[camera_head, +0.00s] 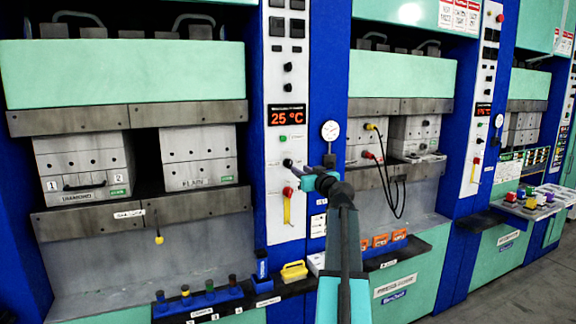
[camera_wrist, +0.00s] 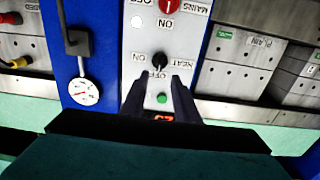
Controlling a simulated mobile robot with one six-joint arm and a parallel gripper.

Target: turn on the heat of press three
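The heat switch is a black rotary knob (camera_head: 288,163) on the white control panel (camera_head: 277,75) between two presses. In the wrist view, which is upside down, the knob (camera_wrist: 160,60) sits beside HEAT, ON and OFF lettering; its exact setting is unclear. My gripper (camera_head: 296,169) is close in front of the panel near the knob. In the wrist view my gripper (camera_wrist: 157,84) has its two dark fingers apart, with the knob just beyond the gap and nothing held. A green button (camera_wrist: 162,98) shows between the fingers. The display (camera_head: 288,115) reads 25 °C.
A red knob (camera_head: 287,191) and yellow handle (camera_head: 287,210) are below the heat knob. A round gauge (camera_head: 330,130) is right of the panel. A shelf (camera_head: 215,305) with bottles and a yellow box (camera_head: 293,271) stands lower down. Another press with cables is at right.

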